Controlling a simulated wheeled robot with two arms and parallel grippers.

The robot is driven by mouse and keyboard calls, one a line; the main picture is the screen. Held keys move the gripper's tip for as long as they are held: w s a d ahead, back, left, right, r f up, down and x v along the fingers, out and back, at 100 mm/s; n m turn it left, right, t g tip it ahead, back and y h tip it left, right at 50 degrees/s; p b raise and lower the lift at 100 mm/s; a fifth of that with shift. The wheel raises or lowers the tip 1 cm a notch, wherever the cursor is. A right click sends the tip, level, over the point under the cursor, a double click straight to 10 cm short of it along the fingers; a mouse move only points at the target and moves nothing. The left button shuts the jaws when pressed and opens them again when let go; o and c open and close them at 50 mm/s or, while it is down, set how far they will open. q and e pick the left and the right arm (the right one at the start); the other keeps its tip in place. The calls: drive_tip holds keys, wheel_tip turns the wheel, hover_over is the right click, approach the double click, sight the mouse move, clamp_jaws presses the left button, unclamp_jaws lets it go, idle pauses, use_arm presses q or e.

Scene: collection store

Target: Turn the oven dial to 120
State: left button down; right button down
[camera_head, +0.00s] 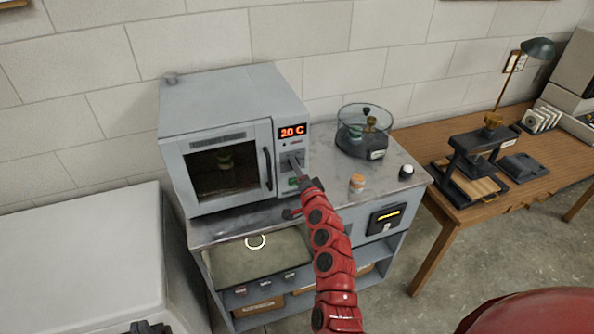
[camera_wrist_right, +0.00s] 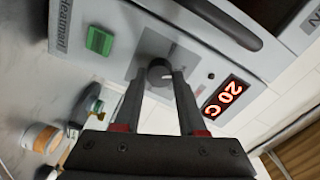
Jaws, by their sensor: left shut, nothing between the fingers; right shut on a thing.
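The grey oven (camera_head: 215,105) stands on the metal-topped bench against the wall. Its red display (camera_head: 292,131) reads 20 C, also seen in the right wrist view (camera_wrist_right: 223,100). The round dark dial (camera_wrist_right: 159,72) sits on the panel below the display, and my right gripper (camera_wrist_right: 159,80) is shut on it, one finger on each side. In the head view my right gripper (camera_head: 295,164) reaches the panel and covers the dial. A green button (camera_wrist_right: 100,40) is beside the dial. My left gripper (camera_head: 148,327) shows only partly at the bottom edge, shut and away from the oven.
The oven door, with a black handle (camera_head: 267,168), is closed. A wooden table (camera_head: 440,205) with equipment stands at right.

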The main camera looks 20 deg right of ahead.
drive_tip(key=m+y, duration=0.1)
drive_tip(key=m, duration=1)
drive_tip(key=shift+f+m+p, duration=0.1)
drive_tip(key=shift+m+p, duration=0.2)
drive_tip(key=shift+p, duration=0.1)
idle(0.4)
drive_tip(key=shift+c, duration=2.4)
unclamp_jaws()
